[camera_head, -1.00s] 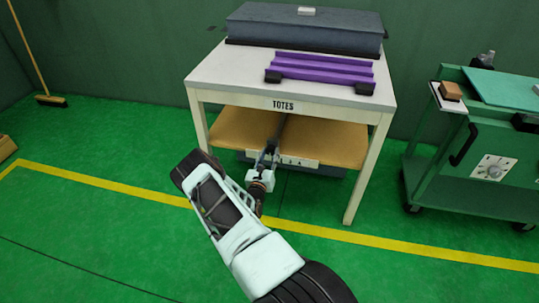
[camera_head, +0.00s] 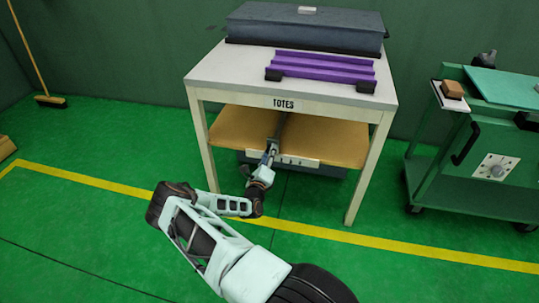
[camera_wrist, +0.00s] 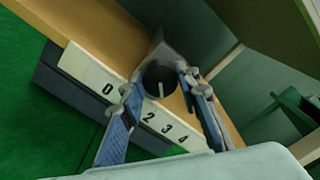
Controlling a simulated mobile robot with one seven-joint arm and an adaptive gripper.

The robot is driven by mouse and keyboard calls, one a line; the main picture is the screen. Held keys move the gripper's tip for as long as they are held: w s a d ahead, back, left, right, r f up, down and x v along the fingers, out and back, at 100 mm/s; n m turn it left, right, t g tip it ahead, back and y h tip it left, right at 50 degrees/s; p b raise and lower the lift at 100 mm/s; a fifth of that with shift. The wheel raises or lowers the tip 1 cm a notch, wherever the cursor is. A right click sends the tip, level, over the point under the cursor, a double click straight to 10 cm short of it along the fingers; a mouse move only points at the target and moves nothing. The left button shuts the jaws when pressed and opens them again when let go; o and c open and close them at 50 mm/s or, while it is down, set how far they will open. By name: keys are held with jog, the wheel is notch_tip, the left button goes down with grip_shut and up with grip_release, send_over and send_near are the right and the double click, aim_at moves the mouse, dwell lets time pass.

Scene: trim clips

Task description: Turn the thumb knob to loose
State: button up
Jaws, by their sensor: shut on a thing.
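The thumb knob (camera_wrist: 158,76) is round and black with a pale pointer line. In the wrist view the line points down the picture, towards the strip's middle numbers; I cannot tell which mark exactly. A white scale strip (camera_wrist: 82,68) below it shows 0, 2, 3 and 4; my left finger covers part of it. The strip also shows in the head view (camera_head: 302,161), under the table's shelf edge. My gripper (camera_wrist: 157,82) is shut on the knob, one blue-grey finger on each side. In the head view my gripper (camera_head: 270,154) hides the knob.
The white table (camera_head: 210,77) marked TOTES has a brown lower shelf (camera_head: 330,140) and legs on both sides of my arm. A purple rack (camera_head: 320,70) and dark case (camera_head: 300,32) rest on top. A green cart (camera_head: 470,165) stands right.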

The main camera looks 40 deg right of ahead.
jog(key=n+b, duration=0.4)
jog(key=n, duration=2.2)
jog(key=shift+f+n+b, duration=0.1)
jog(key=shift+n+b, duration=0.2)
jog(key=shift+b, duration=0.1)
jog(key=o, duration=1.2)
jog(key=shift+c, duration=0.2)
jog(key=v, duration=1.2)
jog(key=shift+s, duration=0.1)
